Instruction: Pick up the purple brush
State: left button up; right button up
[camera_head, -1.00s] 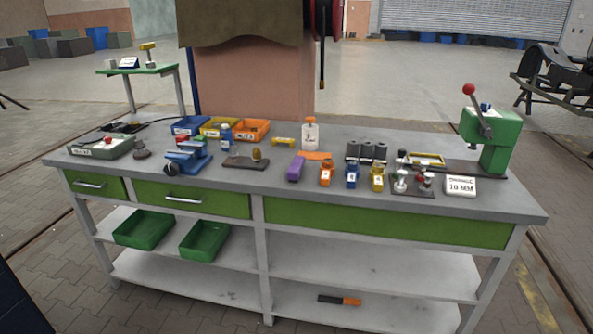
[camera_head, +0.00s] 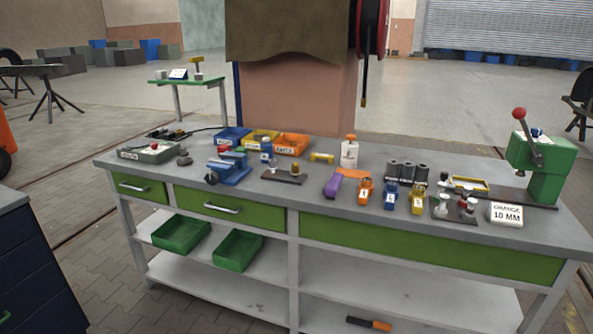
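A small purple object (camera_head: 333,186), which looks like the purple brush, lies on the grey top of the workbench (camera_head: 262,203), near the middle. It touches or lies close beside a flat orange piece (camera_head: 353,173). Its bristles cannot be made out at this size. Neither of my grippers is in the camera_head view.
Right of the purple object stand several small coloured items, an orange one (camera_head: 366,191) nearest. A white bottle (camera_head: 349,153) stands behind. A green press (camera_head: 545,165) is at the right end. A dark cabinet (camera_head: 35,262) is at lower left.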

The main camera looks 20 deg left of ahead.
aim_at(334, 185)
jog(key=z, duration=0.25)
jog(key=j+z, duration=0.4)
jog(key=i+j+z, duration=0.1)
jog(key=j+z, duration=0.15)
jog(key=z, duration=0.15)
jog(key=j+z, duration=0.6)
jog(key=z, duration=0.2)
jog(key=k, duration=0.05)
